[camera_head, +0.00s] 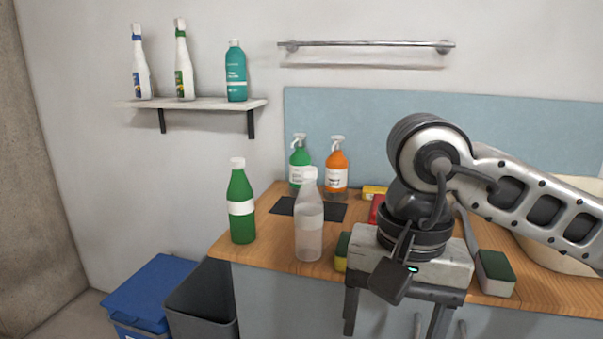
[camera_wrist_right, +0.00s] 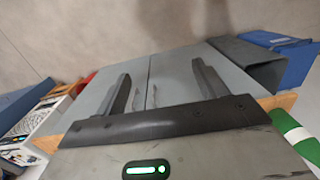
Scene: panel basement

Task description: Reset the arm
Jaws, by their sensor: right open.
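My right arm comes in from the right in the head view, and its gripper (camera_head: 394,318) hangs pointing down in front of the counter edge. In the right wrist view the two fingers (camera_wrist_right: 163,85) are spread apart with nothing between them. Behind them are the grey cabinet fronts (camera_wrist_right: 151,92). My left gripper is not in the head view.
The wooden counter (camera_head: 265,243) holds a green bottle (camera_head: 241,222), a clear bottle (camera_head: 309,240), a green spray bottle (camera_head: 297,176), an orange spray bottle (camera_head: 336,180) and a sponge (camera_head: 495,275). A blue bin (camera_head: 150,290) and grey bin (camera_head: 205,303) stand left.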

